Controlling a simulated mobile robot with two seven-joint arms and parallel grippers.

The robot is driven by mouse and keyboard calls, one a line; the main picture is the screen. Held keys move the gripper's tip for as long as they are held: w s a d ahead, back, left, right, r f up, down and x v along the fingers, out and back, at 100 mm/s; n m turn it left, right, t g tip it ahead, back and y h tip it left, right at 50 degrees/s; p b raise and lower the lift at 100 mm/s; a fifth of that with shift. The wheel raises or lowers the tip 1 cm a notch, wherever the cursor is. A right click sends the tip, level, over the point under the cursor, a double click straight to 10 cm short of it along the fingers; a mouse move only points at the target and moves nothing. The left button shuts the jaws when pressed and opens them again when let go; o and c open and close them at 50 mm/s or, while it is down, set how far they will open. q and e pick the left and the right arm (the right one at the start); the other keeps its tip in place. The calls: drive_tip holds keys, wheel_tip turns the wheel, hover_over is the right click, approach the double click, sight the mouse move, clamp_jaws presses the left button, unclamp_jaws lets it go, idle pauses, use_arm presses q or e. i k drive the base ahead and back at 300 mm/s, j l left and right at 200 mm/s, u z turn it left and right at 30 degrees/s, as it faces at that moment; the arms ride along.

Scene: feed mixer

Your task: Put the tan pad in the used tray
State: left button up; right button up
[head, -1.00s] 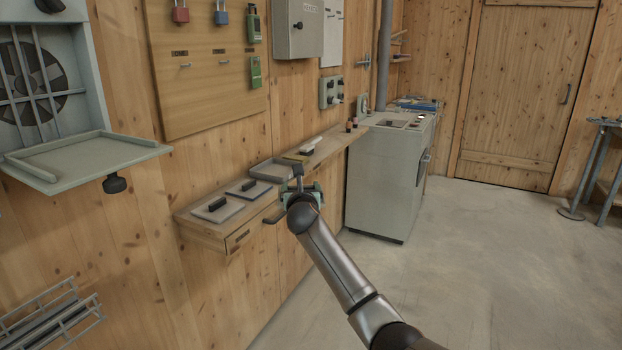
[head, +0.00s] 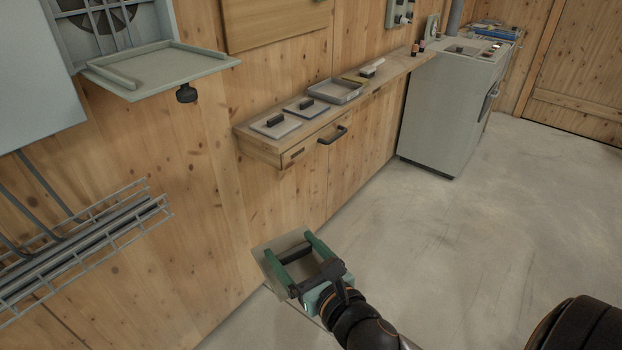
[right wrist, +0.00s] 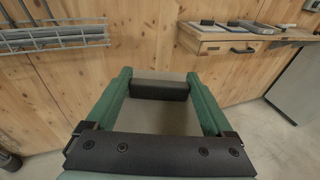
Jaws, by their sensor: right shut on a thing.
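My right gripper (head: 289,246) is low in front of the wall, below and apart from the shelf. It is shut on a thin greyish-tan pad (head: 283,241) by its black handle. In the right wrist view the handle (right wrist: 160,90) lies between the green fingers, with the pad (right wrist: 160,118) showing flat behind it. An open grey tray (head: 335,92) stands on the wall shelf and looks empty. No readable label shows which tray is the used one. My left gripper is out of view.
Two flat pads with black handles, a near one (head: 276,125) and a bluish one (head: 306,108), lie on the shelf (head: 262,146). A wire rack (head: 85,245) and a vented housing with a tray-like ledge (head: 165,66) are at the left. The floor at right is clear.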

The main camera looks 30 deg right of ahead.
sight(336, 92)
drive_tip(key=i+l, duration=0.15)
drive_tip(key=l, duration=0.25)
drive_tip(key=i+l, duration=0.15)
drive_tip(key=l, duration=0.25)
drive_tip(key=i+l, duration=0.15)
drive_tip(key=l, duration=0.25)
drive_tip(key=i+l, duration=0.15)
drive_tip(key=l, duration=0.25)
drive_tip(key=i+l, duration=0.15)
drive_tip(key=l, duration=0.2)
drive_tip(key=i+l, duration=0.15)
drive_tip(key=l, duration=0.25)
drive_tip(key=i+l, duration=0.15)
drive_tip(key=l, duration=0.25)
